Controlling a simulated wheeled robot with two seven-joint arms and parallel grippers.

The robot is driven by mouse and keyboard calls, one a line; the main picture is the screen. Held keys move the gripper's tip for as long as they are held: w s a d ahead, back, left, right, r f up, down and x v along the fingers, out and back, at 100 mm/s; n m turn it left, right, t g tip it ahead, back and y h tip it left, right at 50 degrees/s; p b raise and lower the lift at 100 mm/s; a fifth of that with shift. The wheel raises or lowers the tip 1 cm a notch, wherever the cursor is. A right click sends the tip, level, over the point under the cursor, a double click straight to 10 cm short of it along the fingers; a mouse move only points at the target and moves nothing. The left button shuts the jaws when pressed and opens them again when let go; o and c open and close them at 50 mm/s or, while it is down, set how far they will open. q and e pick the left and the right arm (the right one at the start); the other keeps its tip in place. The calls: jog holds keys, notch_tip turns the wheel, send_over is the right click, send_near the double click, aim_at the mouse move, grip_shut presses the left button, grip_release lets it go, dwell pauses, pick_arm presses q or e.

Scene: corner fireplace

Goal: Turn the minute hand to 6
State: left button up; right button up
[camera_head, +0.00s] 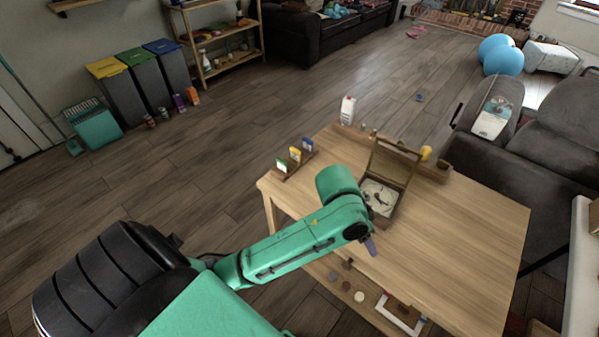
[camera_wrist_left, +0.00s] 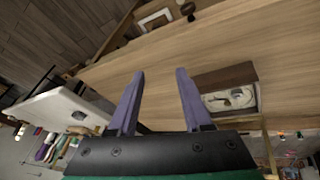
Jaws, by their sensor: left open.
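A clock with a pale face (camera_head: 379,198) and dark hands lies in a wooden box (camera_head: 404,177) with its lid raised, on the wooden table (camera_head: 455,250). The hands are too small to read. In the left wrist view the clock face (camera_wrist_left: 232,98) and its box (camera_wrist_left: 224,76) are right of my fingers. My left gripper (camera_head: 371,246) is over the table, nearer than the clock and apart from it. In the wrist view its two purple fingers (camera_wrist_left: 160,98) are spread with nothing between them. My right gripper is not in view.
A rack with small cards (camera_head: 294,160) stands at the table's far left corner. A white bottle (camera_head: 347,110) stands at the far edge. A yellow object (camera_head: 425,153) is behind the box. The table's right part is clear. A dark armchair (camera_head: 490,120) stands beyond.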

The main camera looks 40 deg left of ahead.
pick_arm(q)
jog(key=s+a+f+n+y, duration=0.1)
jog(key=s+a+f, duration=0.3)
jog(key=a, duration=0.2)
jog(key=s+a+f+n+y, duration=0.1)
jog(key=s+a+f+y, duration=0.1)
jog(key=a+f, duration=0.3)
jog(key=shift+s+a+f+n+t, duration=0.15)
jog(key=shift+s+a+n+t, duration=0.25)
jog(key=shift+s+a, duration=0.5)
jog(key=shift+c, duration=0.2)
